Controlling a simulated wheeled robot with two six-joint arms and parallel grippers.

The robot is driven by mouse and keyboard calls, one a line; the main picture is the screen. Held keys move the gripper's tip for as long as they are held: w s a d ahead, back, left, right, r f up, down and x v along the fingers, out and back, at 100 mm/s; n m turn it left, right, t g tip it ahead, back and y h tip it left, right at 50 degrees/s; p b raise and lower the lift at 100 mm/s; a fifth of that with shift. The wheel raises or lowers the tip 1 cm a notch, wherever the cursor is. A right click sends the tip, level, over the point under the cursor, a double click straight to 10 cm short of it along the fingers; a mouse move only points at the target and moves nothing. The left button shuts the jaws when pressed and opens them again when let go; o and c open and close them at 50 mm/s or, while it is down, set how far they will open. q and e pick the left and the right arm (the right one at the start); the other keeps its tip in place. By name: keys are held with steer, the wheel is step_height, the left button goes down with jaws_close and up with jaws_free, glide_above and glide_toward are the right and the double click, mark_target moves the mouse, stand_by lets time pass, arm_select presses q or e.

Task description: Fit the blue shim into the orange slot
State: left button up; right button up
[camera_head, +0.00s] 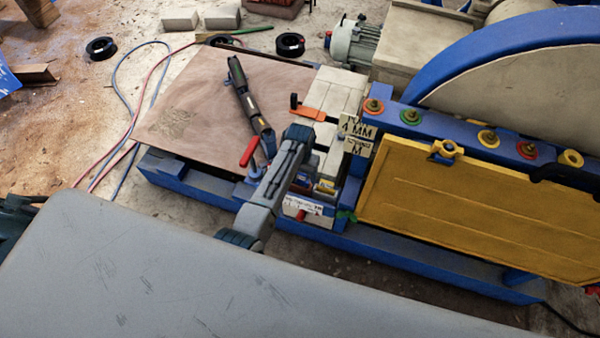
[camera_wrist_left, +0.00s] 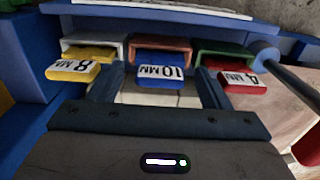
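The blue shim (camera_wrist_left: 161,79), marked 10 MM, sits at the mouth of the orange slot (camera_wrist_left: 161,45), the middle one of three, with its labelled end sticking out. How deep it sits is hidden. My left gripper (camera_wrist_left: 158,74) is open, one finger on each side of the blue shim with visible gaps. In the head view my grey left gripper (camera_head: 298,160) reaches over the slot area and hides much of it. A yellow 8 MM shim (camera_wrist_left: 73,70) is at the white slot (camera_wrist_left: 92,42). A red 4 MM shim (camera_wrist_left: 241,81) is at the green slot (camera_wrist_left: 226,49).
A red-handled lever (camera_head: 250,151) stands close to the left of my gripper. A yellow panel (camera_head: 470,215) and the blue wheel (camera_head: 480,50) fill the right. A brown board (camera_head: 195,105) lies on the left. A grey surface (camera_head: 180,280) spans the front.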

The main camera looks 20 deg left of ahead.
arm_select(q)
step_height(320, 180, up, 11)
steer(key=b, duration=0.2)
stand_by(0.5)
steer(key=shift+f, duration=0.1)
stand_by(0.5)
